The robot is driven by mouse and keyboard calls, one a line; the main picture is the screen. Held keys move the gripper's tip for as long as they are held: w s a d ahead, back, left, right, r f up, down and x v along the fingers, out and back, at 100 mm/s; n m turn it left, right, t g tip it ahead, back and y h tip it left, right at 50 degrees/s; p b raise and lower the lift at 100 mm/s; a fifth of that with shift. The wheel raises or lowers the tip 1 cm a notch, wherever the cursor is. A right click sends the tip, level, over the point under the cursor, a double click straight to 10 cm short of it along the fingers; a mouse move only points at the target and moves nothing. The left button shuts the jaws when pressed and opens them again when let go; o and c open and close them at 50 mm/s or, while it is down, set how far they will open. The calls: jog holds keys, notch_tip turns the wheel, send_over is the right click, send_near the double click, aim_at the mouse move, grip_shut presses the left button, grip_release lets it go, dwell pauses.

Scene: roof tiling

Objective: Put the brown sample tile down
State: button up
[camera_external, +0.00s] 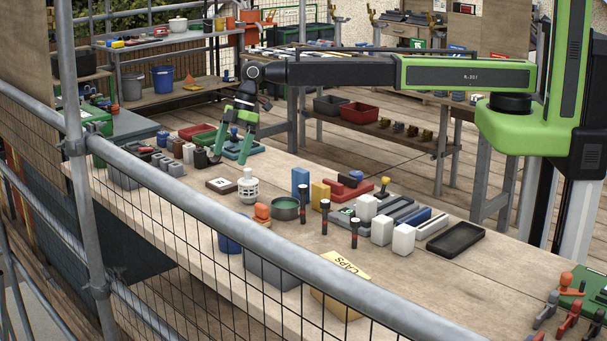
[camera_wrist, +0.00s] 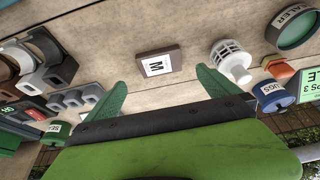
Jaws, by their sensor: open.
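The brown sample tile (camera_external: 222,185) lies flat on the wooden workbench (camera_external: 290,238), with a white label on its top. In the wrist view the tile (camera_wrist: 145,53) shows its label with a letter M and lies beyond the fingertips, roughly centred between them. My gripper (camera_external: 229,160) is open and empty, with its green fingers pointing down, and appears above the bench close to the tile. In the wrist view both green fingers of my gripper (camera_wrist: 162,82) are spread apart, with nothing between them and clear of the tile.
A white slotted vent cap (camera_external: 249,190) stands just right of the tile, near a green round tin (camera_external: 286,210). Grey and dark blocks (camera_external: 175,150) stand to its left. Bare bench surrounds the tile. A scaffold rail (camera_external: 270,230) crosses the foreground.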

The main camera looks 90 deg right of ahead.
jog(key=s+d+m+g+h, duration=0.1)
jog(key=s+d+m, duration=0.2)
jog(key=s, duration=0.8)
jog(key=s+d+r+m+g+h+p, duration=0.1)
jog(key=s+d+m, duration=0.2)
jog(key=s, duration=0.9)
jog(key=s+d+r+m+g+h+p, duration=0.1)
jog(key=s+d+m, duration=0.2)
jog(key=s+d, duration=0.4)
jog(key=s, duration=0.5)
jog(key=shift+s, duration=0.2)
